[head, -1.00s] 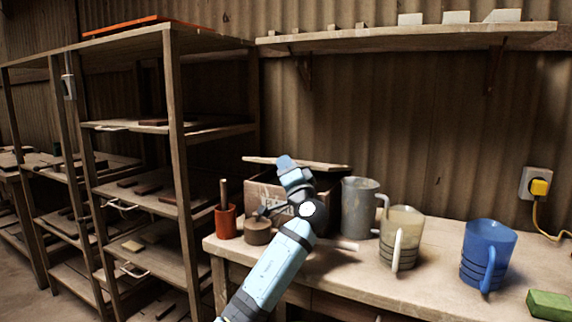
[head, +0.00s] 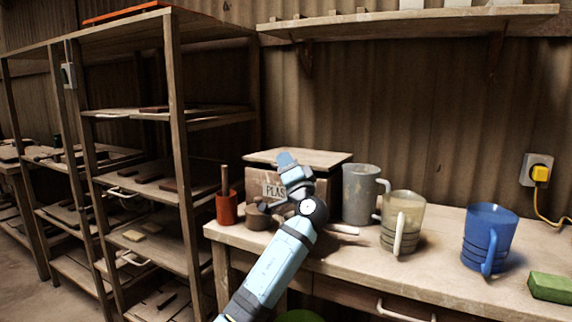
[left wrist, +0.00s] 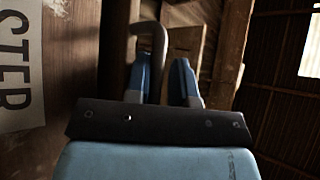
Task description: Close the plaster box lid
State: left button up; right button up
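The plaster box (head: 262,188) stands at the left end of the workbench, with part of its "PLASTER" label showing. Its pale lid (head: 318,158) lies roughly level across the top; I cannot tell whether it is fully seated. My left arm crosses in front of the box and hides part of its front. The box front (left wrist: 60,70) is at left there. My right gripper is out of sight.
A grey jug (head: 358,195), a beige jug (head: 400,215), a blue jug (head: 488,238) and a green block (head: 551,287) are to the right. A wooden rack (head: 175,150) stands left.

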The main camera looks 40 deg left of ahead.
pick_arm(q)
jog(key=p+v, duration=0.1)
jog(key=v, duration=1.3)
jog(key=shift+p, duration=0.35)
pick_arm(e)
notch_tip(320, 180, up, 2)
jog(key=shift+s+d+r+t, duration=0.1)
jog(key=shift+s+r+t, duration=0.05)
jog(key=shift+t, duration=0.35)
pick_arm(q)
jog(key=shift+a, duration=0.1)
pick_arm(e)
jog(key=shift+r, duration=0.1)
